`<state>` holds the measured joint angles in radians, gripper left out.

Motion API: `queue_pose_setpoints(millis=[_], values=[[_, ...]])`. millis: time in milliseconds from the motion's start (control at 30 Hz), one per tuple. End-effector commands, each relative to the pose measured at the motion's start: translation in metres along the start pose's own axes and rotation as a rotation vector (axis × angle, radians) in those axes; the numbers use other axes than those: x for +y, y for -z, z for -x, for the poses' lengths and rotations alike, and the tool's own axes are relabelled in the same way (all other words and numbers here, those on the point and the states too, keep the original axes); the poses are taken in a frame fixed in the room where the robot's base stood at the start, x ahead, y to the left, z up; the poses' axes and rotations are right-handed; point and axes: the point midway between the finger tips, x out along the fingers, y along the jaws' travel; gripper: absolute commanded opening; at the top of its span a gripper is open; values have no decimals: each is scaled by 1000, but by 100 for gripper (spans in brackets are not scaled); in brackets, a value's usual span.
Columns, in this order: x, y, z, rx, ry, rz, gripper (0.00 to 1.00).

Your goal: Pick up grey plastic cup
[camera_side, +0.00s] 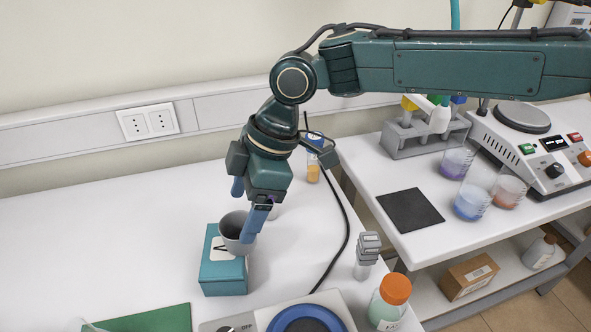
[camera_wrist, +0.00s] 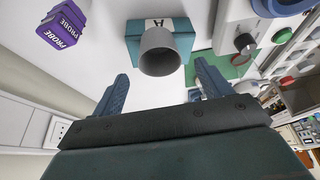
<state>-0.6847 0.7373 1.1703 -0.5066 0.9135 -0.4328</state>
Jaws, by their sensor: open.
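The grey plastic cup (camera_side: 229,226) stands on a teal box (camera_side: 222,276) on the white bench, its mouth facing up. In the wrist view the cup (camera_wrist: 160,52) sits just ahead of the fingertips, roughly centred between them, in front of the teal box (camera_wrist: 133,46) with its letter A label. My gripper (camera_side: 245,206) is open, with its blue fingers pointing down at the cup. In the side view one finger overlaps the cup's right side, and I cannot tell whether it touches. Both fingers of my gripper (camera_wrist: 162,76) show in the wrist view with nothing held between them.
A green mat (camera_side: 150,320) lies in front. A purple probe block (camera_wrist: 62,24) shows in the wrist view. The bench left of the box is clear.

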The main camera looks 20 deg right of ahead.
Motion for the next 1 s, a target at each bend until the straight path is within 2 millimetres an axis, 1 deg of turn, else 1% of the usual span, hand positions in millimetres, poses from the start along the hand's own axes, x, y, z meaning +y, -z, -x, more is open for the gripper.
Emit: queue_pose_setpoints(millis=[133,233,500,600,733,1000], values=[[0,0,-2,0,1,0,77],[0,-1,-9,-2,2,0,77],[-1,-3,-39,-2,2,0,77],[0,-3,-47,-1,1,1,77],[0,-3,-52,-2,0,1,77],[0,-3,-52,-1,0,0,77]])
